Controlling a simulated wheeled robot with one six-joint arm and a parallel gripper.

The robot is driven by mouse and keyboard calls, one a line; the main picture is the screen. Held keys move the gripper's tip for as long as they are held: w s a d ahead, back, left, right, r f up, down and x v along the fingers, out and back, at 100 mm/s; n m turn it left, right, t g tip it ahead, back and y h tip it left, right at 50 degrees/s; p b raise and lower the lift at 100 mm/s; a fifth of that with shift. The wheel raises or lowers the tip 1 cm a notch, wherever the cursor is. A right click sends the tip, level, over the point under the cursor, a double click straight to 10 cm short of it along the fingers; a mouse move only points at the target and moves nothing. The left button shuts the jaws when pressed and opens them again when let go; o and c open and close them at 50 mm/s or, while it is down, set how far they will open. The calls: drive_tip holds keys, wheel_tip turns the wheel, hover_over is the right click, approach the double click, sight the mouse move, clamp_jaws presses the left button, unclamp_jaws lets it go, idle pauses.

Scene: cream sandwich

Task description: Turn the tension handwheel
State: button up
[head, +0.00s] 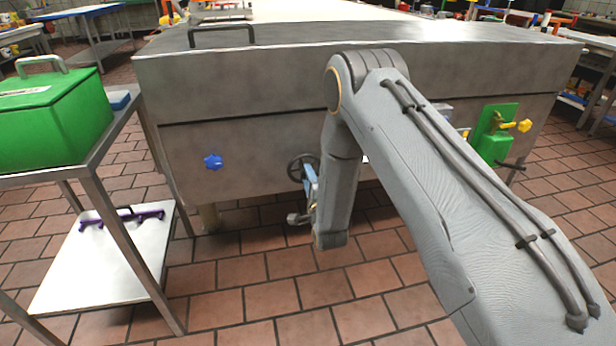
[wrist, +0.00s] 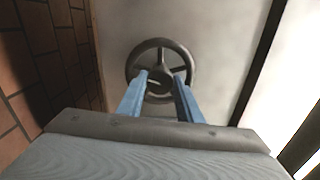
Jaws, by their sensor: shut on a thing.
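The tension handwheel (head: 299,164) is a dark, spoked wheel on the front panel of the big steel machine. In the wrist view the handwheel (wrist: 160,44) sits straight ahead, upright against the pale panel. My gripper (wrist: 160,82) has two blue fingers, one on each side of the wheel's hub, and is shut on the handwheel near its centre. In the head view my gripper (head: 311,182) shows as a small blue part beside the wheel, and my arm hides much of the area to the right.
A blue star knob (head: 213,162) is on the panel to the left. A green plate (head: 494,134) with a yellow knob (head: 524,126) is at the right. A steel cart (head: 130,120) bears a green box (head: 50,115) at the left.

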drive_tip(key=shift+m+p, duration=0.8)
drive_tip(key=shift+m, duration=3.4)
drive_tip(key=o, duration=1)
drive_tip(key=shift+o, duration=0.2)
drive_tip(key=shift+s, duration=0.1)
drive_tip(key=v, duration=0.7)
drive_tip(key=shift+s+d+p, duration=0.2)
drive_tip(key=shift+s+p, duration=0.15)
drive_tip(key=shift+p, duration=0.1)
